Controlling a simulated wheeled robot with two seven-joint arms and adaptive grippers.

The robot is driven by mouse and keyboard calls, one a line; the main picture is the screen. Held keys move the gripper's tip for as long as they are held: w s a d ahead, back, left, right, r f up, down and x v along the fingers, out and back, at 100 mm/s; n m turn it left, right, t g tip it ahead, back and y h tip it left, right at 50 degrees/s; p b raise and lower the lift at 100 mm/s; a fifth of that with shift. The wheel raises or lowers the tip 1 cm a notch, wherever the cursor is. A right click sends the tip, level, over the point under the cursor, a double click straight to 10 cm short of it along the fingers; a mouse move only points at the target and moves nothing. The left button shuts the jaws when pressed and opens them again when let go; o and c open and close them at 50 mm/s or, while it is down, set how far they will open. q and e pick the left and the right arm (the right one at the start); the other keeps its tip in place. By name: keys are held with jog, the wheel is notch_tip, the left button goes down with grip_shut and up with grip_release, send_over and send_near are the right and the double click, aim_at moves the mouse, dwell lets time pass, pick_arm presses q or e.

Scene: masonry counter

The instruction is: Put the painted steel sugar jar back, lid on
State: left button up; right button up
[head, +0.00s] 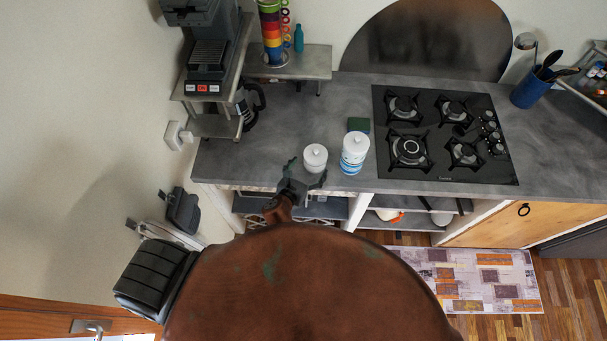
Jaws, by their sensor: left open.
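Two white jars stand upright on the grey counter near its front edge. The smaller, plain white jar (315,155) has a knob on top and looks lidded. The taller white jar with blue markings (354,154) stands just to its right, also with a knobbed top. I cannot tell from their look which one is the sugar jar. My left gripper (306,173) is open and empty at the counter's front edge, its fingers spread just in front of the smaller jar. I cannot tell whether a finger touches it. My right gripper is out of view.
A dark green block (358,125) stands behind the taller jar. A black gas hob (440,135) lies to the right. A coffee machine (210,55), a glass pot (247,105) and a rack of colored cups (271,35) stand at the left.

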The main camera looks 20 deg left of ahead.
pick_arm(q)
jog(key=v, duration=0.6)
dwell(1.1)
